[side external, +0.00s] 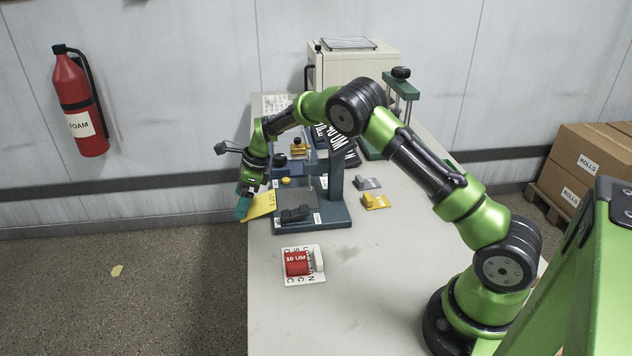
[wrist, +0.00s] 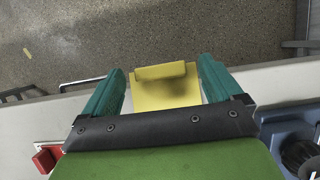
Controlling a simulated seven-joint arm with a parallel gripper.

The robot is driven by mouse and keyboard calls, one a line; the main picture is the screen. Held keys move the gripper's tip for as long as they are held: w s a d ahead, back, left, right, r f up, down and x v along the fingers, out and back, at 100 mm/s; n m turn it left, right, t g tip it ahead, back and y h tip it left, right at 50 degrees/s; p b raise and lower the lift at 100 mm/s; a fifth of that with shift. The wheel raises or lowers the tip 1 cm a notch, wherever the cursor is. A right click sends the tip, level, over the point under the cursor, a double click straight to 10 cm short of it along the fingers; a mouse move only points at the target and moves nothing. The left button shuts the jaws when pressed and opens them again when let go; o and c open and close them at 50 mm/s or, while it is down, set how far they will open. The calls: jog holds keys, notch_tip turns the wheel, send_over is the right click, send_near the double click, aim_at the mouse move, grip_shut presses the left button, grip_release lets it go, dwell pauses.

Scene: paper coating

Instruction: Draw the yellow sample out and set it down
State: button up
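The yellow sample (side external: 262,205) is a thin sheet that reaches past the table's left edge beside the dark blue test stand (side external: 335,213). In the wrist view the yellow sample (wrist: 165,93) has a raised tab along its far edge. My gripper (side external: 243,206) is low at the sample's outer end. In the wrist view my gripper (wrist: 162,66) has its teal fingers apart, one on each side of the sample. Narrow gaps show between the fingers and the tab, so it looks open. The sample's inner end is partly hidden by my gripper and the stand.
A red "10 UM" block (side external: 298,263) sits on a white card in front of the stand. A yellow block (side external: 375,201) and a grey block (side external: 367,184) lie to its right. The front of the table (side external: 390,290) is clear. A beige cabinet (side external: 350,70) stands behind.

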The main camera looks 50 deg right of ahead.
aim_at(269, 200)
jog(key=shift+r, duration=0.15)
jog(key=v, duration=1.6)
jog(key=shift+r, duration=0.3)
jog(key=shift+d, duration=0.1)
jog(key=s+a+r+n+t, duration=0.1)
jog(key=s+a+r+n, duration=0.1)
jog(key=s+n, duration=0.5)
jog(key=s+a+r+n+t, duration=0.1)
jog(key=s+a+r+n, duration=0.2)
jog(key=s+n, duration=0.5)
jog(key=s+a+r+n+t+h, duration=0.1)
jog(key=s+a+n, duration=0.3)
jog(key=s, duration=1.2)
jog(key=r+n+t, duration=0.1)
jog(key=n, duration=0.3)
jog(key=shift+s+r, duration=0.25)
